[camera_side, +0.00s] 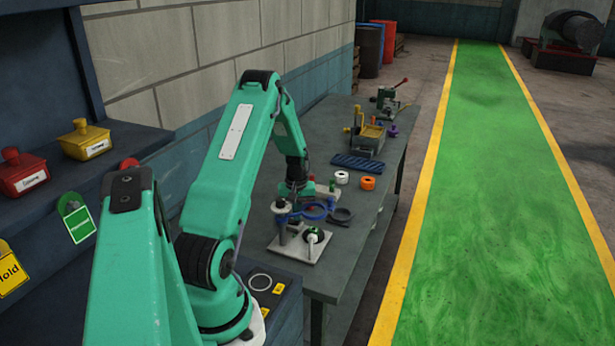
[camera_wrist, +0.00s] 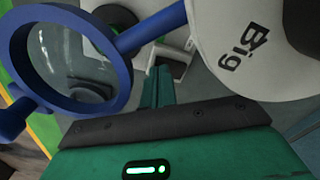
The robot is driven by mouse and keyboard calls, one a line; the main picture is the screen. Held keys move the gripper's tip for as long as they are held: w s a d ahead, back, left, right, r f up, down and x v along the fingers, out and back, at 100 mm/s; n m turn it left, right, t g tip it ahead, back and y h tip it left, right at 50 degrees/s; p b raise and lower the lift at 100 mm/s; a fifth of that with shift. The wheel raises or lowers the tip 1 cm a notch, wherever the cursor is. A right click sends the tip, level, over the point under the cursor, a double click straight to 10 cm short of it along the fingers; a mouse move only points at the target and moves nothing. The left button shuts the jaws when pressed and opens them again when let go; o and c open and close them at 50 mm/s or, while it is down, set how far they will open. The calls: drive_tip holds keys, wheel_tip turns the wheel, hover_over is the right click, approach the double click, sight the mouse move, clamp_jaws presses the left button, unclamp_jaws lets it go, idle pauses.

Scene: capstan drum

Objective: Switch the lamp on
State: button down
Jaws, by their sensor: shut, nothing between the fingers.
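No part in view is clearly a lit lamp, and I cannot tell which part is the lamp. A pale base plate (camera_side: 292,248) on the bench carries a grey post and a small white, black and green fitting (camera_side: 312,237). A blue ring magnifier (camera_side: 314,210) stands just behind it; its ring (camera_wrist: 128,88) fills the upper left of the wrist view. My gripper (camera_side: 297,193) is above the bench beside the magnifier. Its narrow green fingers (camera_wrist: 158,88) are shut and empty. A white rounded part marked "Big" (camera_wrist: 225,50) is close on the right in the wrist view.
White (camera_side: 341,177) and orange (camera_side: 368,182) rolls, a blue rack (camera_side: 357,163) and a toolbox (camera_side: 370,136) lie farther back on the bench. A green machine with a red-knobbed lever (camera_side: 388,99) is at the far end. Bare bench (camera_side: 345,262) shows at front right.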

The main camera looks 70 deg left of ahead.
drive_tip(key=shift+f, duration=0.35)
idle(0.4)
drive_tip(key=shift+r, duration=3.5)
